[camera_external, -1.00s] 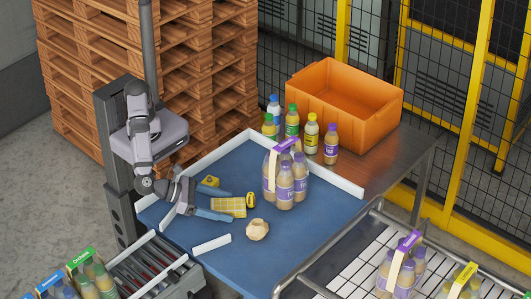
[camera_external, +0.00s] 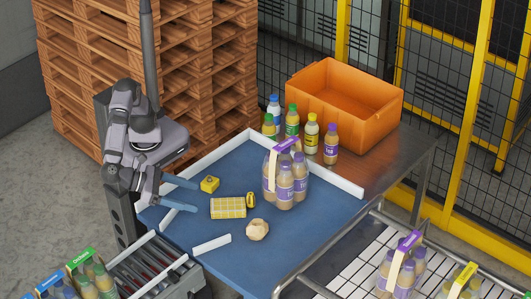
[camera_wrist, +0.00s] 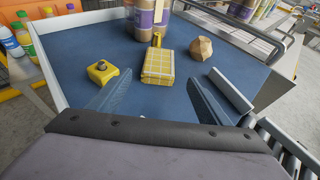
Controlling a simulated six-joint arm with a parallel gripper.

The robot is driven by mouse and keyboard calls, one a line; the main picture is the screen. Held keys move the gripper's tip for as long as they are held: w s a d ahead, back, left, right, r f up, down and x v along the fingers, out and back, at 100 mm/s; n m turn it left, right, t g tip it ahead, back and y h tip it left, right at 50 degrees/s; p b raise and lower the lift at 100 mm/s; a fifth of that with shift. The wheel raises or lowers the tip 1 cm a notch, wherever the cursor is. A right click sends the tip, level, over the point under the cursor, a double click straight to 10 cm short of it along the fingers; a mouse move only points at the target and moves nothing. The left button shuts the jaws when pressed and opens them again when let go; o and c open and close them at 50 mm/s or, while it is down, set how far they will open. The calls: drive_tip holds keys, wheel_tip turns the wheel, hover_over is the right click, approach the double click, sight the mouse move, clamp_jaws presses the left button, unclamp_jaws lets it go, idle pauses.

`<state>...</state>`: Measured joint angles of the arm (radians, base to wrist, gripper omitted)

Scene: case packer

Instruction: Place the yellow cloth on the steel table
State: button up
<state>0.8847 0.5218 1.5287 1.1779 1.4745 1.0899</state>
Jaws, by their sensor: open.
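The yellow checked cloth (camera_external: 228,208) lies folded on the blue work surface (camera_external: 215,177). In the wrist view the cloth (camera_wrist: 158,67) lies beyond my open fingers, centred between them. My gripper (camera_external: 180,195) is open and empty, to the left of the cloth and apart from it; its blue fingers also show in the wrist view (camera_wrist: 158,97). The steel table (camera_external: 385,152) is at the back right, beyond the white rim of the blue surface.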

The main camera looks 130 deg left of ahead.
sight(222, 205)
drive_tip(key=shift+o, duration=0.5)
drive_tip(key=shift+s+d+r, duration=0.15)
drive_tip(key=shift+s+d, duration=0.1)
drive_tip(key=shift+s, duration=0.05)
drive_tip(key=x, duration=0.5)
drive_tip(key=shift+w+a+p, duration=0.15)
drive_tip(key=shift+w+p, duration=0.15)
drive_tip(key=shift+p, duration=0.05)
drive_tip(key=shift+w+a, duration=0.2)
drive_tip(key=shift+a, duration=0.1)
drive_tip(key=shift+w+a+f+p, duration=0.4)
drive_tip(key=shift+w+f+p, duration=0.05)
drive_tip(key=shift+f, duration=0.05)
drive_tip(key=shift+w+a+p, duration=0.2)
drive_tip(key=shift+a+p, duration=0.1)
drive_tip(key=shift+p, duration=0.1)
drive_tip(key=shift+f+p+x, duration=0.2)
drive_tip(key=shift+p+x, duration=0.8)
drive_tip(key=shift+x, duration=1.2)
drive_tip(key=shift+d, duration=0.1)
drive_tip(key=shift+c, duration=0.6)
